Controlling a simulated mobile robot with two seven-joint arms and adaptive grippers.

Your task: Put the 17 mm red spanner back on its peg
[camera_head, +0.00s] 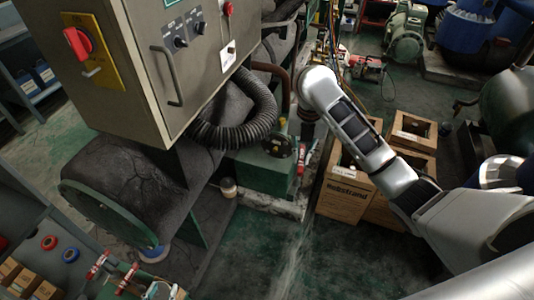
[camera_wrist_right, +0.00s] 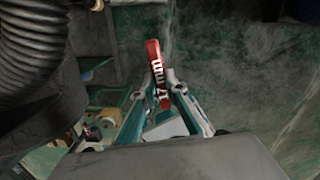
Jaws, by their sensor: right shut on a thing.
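The red spanner (camera_wrist_right: 155,62) shows in the right wrist view with white "17 mm" lettering along its handle. My right gripper (camera_wrist_right: 162,92) is shut on it, and the handle sticks out past the fingertips. The spanner's other end is hidden behind the gripper. In the head view my right arm reaches down beside the green machine base, and the red spanner (camera_head: 300,163) shows small at its end. No empty peg can be made out. My left gripper is not clearly seen in either view.
A grey control cabinet (camera_head: 150,60) and a corrugated black hose (camera_head: 245,125) stand left of my right arm. Cardboard boxes (camera_head: 345,195) stand under and beside my forearm. Red-handled tools (camera_head: 97,266) lie at the bottom left. The floor in the lower middle is clear.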

